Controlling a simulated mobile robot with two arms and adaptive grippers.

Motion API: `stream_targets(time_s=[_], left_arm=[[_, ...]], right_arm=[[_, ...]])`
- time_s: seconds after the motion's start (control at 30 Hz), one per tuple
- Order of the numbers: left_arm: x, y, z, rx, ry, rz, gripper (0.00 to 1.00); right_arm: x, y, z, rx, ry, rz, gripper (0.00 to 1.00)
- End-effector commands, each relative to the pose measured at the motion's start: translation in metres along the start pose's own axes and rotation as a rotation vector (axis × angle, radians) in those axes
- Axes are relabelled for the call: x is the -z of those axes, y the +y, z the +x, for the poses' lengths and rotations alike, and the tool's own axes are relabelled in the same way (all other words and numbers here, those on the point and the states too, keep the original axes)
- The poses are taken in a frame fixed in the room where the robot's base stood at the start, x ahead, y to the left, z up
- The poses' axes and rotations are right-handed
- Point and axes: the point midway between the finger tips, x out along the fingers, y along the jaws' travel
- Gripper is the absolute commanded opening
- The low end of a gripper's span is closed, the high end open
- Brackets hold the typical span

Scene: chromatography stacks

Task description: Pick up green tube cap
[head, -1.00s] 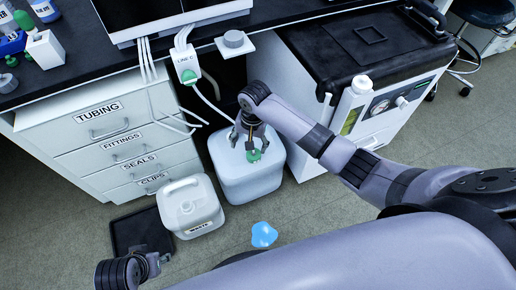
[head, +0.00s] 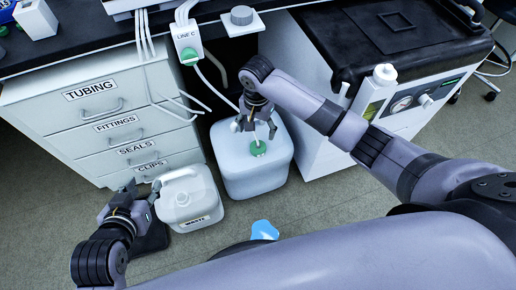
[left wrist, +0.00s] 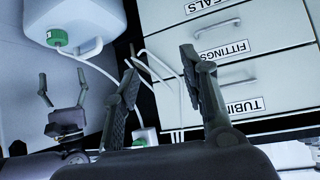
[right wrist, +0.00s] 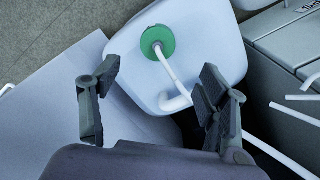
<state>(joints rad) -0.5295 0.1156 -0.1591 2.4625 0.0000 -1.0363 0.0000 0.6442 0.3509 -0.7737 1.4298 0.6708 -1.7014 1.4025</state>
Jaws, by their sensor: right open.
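My left gripper (head: 143,192) is at the left, beside the white waste jug (head: 188,198). Its fingers are apart and empty in the left wrist view (left wrist: 158,62).
A labelled drawer cabinet (head: 105,135) stands behind at left. A black-topped instrument cart (head: 400,45) stands at right. A line C box (head: 187,42) with a green fitting hangs from the bench edge. A blue puddle (head: 264,230) lies on the floor in front of the carboy.

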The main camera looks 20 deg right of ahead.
Motion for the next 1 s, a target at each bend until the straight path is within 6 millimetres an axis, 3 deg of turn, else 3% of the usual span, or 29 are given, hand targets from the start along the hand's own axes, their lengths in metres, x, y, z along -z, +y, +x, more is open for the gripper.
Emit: stream_targets(time_s=[0.4, 0.77, 1.0], left_arm=[[0.082, 0.011, -0.001, -0.025, 0.421, 0.002, 0.4], [0.11, 0.015, -0.012, -0.035, 0.573, 0.0, 0.4], [0.141, 0.021, -0.032, -0.048, 0.785, -0.003, 0.4]], right_arm=[[0.0, 0.001, 0.042, -0.001, 0.0, 0.0, 0.69], [0.0, 0.001, 0.053, 0.0, 0.0, 0.001, 0.69], [0.001, 0.002, 0.069, -0.001, 0.001, 0.0, 0.69]])
